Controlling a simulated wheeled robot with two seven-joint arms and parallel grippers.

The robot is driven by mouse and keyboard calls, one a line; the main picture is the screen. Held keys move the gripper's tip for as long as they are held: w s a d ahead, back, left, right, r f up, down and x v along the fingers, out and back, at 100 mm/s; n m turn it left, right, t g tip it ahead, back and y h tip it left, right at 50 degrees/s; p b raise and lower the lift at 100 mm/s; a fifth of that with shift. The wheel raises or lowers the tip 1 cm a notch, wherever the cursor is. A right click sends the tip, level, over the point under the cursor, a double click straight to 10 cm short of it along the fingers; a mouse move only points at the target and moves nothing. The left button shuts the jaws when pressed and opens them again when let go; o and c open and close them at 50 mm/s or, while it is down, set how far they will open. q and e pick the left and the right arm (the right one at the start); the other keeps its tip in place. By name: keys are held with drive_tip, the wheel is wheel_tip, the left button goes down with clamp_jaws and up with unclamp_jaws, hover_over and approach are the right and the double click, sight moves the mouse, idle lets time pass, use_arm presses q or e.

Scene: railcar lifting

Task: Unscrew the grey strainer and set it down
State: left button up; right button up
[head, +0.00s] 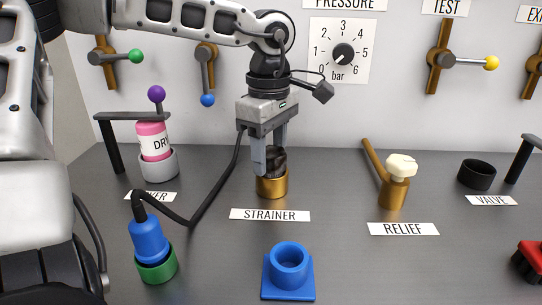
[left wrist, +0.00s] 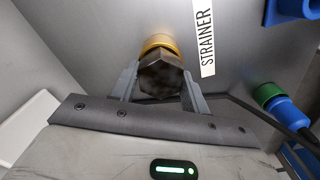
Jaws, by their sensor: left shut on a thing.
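The grey strainer (head: 277,157) is a dark grey piece with a hexagonal head, standing upright at a brass-coloured socket (head: 271,185) behind the STRAINER label (head: 270,215). My left gripper (head: 273,165) points straight down over it, shut on it with one finger on each side. In the left wrist view the hexagonal head (left wrist: 160,75) sits between the two fingers (left wrist: 160,85), with the brass ring (left wrist: 158,42) just beyond it. How far the strainer is screwed in cannot be told. My right gripper is not in view.
A blue square-based socket (head: 289,265) stands in front. A blue plug (head: 148,240) with a black cable sits in a green ring (head: 157,267) at left. The pink dryer bottle (head: 154,140) and the brass relief valve (head: 393,190) flank the strainer.

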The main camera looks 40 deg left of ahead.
use_arm(q)
drive_tip(key=n, duration=0.2)
drive_tip(key=n+b, duration=0.1)
drive_tip(key=n, duration=0.1)
drive_tip(key=n+b, duration=0.1)
drive_tip(key=shift+s+f+n, duration=0.2)
drive_tip(key=shift+s+n, duration=0.05)
drive_tip(key=shift+n, duration=0.15)
drive_tip(key=shift+c, duration=0.2)
drive_tip(key=n+b, duration=0.1)
drive_tip(key=n, duration=0.2)
drive_tip(key=shift+r+n, duration=0.1)
drive_tip(key=shift+n, duration=0.3)
drive_tip(key=shift+r+n+b, duration=0.15)
drive_tip(key=shift+n+b, duration=0.2)
drive_tip(key=shift+n, duration=0.75)
drive_tip(key=shift+a, duration=0.1)
drive_tip(key=shift+r, duration=0.1)
drive_tip(key=o, duration=0.7)
drive_tip(key=shift+o, duration=0.2)
drive_tip(key=shift+w+a, duration=0.1)
